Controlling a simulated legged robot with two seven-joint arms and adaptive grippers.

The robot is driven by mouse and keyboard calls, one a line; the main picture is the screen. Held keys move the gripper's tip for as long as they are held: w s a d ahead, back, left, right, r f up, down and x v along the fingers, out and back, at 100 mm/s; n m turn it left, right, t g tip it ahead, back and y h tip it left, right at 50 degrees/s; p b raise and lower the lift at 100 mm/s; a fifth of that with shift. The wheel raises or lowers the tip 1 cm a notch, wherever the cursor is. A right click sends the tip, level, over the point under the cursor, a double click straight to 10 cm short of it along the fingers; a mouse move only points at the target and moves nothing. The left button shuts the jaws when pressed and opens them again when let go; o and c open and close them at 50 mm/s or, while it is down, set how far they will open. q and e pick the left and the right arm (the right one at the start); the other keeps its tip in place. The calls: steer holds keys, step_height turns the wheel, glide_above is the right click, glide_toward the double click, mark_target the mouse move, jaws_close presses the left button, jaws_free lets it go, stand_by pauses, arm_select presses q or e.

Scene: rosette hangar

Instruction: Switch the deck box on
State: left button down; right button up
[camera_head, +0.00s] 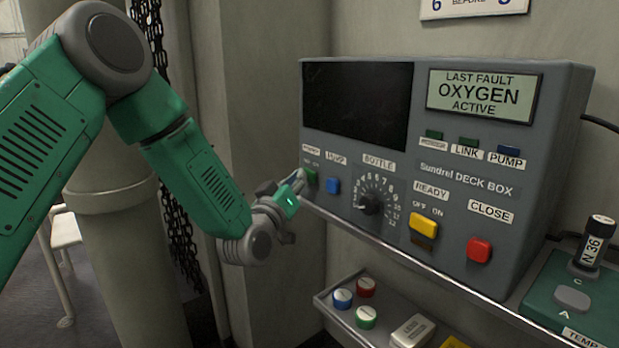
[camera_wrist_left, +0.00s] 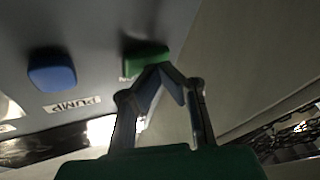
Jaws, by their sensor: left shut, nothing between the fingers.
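The grey deck box (camera_head: 345,155) stands on a shelf against the wall, its large left screen (camera_head: 357,105) black. Its right display (camera_head: 482,95) reads LAST FAULT OXYGEN ACTIVE. A green button (camera_head: 311,177) sits at the lower left of its front, and shows in the left wrist view (camera_wrist_left: 146,57). My left gripper (camera_head: 300,180) is shut and empty, its fingertips (camera_wrist_left: 164,67) right at the green button's edge. I cannot tell whether they touch or press it. The small label above the button is partly unreadable. My right gripper is not in view.
A blue PUMP button (camera_head: 333,186), a BOTTLE dial (camera_head: 370,203), a yellow switch (camera_head: 423,221) and a red CLOSE button (camera_head: 479,250) share the panel. A lower tray (camera_head: 340,312) holds loose buttons. A green unit (camera_head: 545,290) stands at right. A chain hangs behind my arm.

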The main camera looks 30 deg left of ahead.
arm_select(q)
steer(key=shift+w+d, duration=0.3)
stand_by(1.1)
steer(key=shift+s, duration=0.1)
steer(key=shift+s+a+f, duration=0.1)
steer(key=shift+s, duration=0.3)
steer(key=shift+s+a, duration=0.1)
steer(key=shift+a, duration=0.1)
steer(key=s+a, duration=0.1)
steer(key=s, duration=0.1)
steer(key=s+a, duration=0.1)
steer(key=s, duration=0.1)
steer(key=shift+s+a+p, duration=0.1)
steer(key=shift+a+p, duration=0.2)
stand_by(0.4)
